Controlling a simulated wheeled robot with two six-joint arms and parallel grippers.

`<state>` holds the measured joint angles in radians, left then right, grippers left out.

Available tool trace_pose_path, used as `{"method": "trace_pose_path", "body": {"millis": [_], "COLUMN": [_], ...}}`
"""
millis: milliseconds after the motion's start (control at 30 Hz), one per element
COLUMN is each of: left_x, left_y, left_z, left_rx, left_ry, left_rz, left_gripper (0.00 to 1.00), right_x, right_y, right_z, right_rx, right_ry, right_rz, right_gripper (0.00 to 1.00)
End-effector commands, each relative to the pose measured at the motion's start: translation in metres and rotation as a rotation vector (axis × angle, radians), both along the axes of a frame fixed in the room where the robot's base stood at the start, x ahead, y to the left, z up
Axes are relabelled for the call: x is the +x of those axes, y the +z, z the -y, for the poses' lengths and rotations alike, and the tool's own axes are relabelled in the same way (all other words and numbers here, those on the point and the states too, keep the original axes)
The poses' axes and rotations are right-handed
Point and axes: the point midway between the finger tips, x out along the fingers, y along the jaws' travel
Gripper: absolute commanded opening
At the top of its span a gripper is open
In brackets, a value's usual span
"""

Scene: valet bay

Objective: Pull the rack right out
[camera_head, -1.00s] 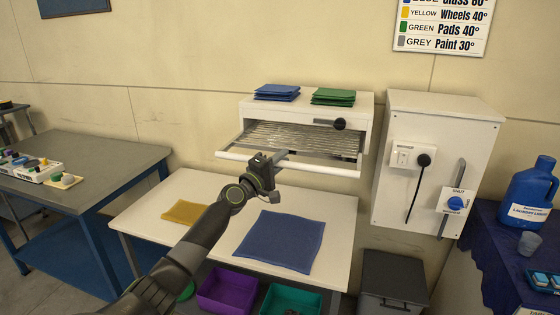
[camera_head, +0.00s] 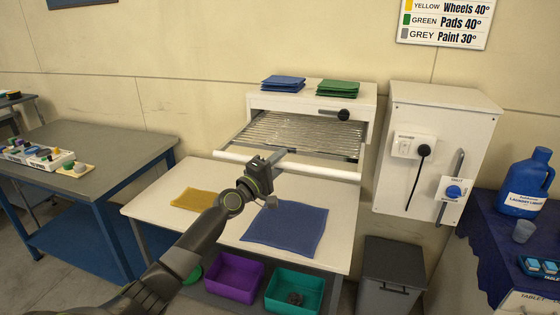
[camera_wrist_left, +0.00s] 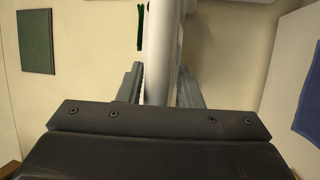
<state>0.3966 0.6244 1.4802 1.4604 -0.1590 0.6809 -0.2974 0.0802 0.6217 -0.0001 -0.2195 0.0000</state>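The rack (camera_head: 300,133) is a shiny ribbed metal tray with a white bar (camera_head: 325,172) along its front. It sticks well out of the white cabinet (camera_head: 290,102) and hangs over the table; its back end is hidden inside the cabinet. My left gripper (camera_head: 279,157) is at the middle of the front bar. In the left wrist view the white bar (camera_wrist_left: 160,50) runs between the two fingers, which sit close against it on both sides. My right gripper is not in view.
Below the rack, the white table (camera_head: 185,178) bears a yellow cloth (camera_head: 196,199) and a blue cloth (camera_head: 287,228). Folded blue cloths (camera_head: 284,83) and green cloths (camera_head: 338,88) lie on the cabinet. A white wall box (camera_head: 440,110) stands close on the right.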

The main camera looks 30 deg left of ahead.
Motion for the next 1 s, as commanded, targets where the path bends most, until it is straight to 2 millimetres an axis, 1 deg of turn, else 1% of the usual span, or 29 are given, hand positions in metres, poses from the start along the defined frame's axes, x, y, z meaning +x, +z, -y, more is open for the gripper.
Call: {"method": "trace_pose_path", "body": {"millis": [33,67,333,467,567,667,1000], "left_x": [0.000,0.000,0.000,-0.007,-0.019,-0.036,-0.100], "left_y": [0.001,0.001,0.002,0.001,-0.001,-0.006,-0.020], "left_z": [0.000,0.000,0.000,-0.002,-0.004,-0.007,-0.017], "left_rx": [0.001,0.001,0.001,0.003,0.004,0.005,0.006], "left_ry": [0.000,0.000,0.001,0.001,0.002,0.002,0.001], "left_rz": [0.002,0.002,0.004,0.005,0.004,0.002,0.002], "left_gripper": [0.39,0.41,0.41,0.41,0.41,0.41,0.41], "right_x": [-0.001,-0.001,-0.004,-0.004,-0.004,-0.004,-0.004], "right_y": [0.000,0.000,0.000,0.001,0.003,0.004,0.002], "right_z": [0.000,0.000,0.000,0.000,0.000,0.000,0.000], "right_rx": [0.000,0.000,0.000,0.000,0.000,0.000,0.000], "right_ry": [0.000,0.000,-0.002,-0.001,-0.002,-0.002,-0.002], "right_rz": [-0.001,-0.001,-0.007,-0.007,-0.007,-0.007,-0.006], "right_gripper": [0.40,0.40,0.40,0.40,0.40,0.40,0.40]}}
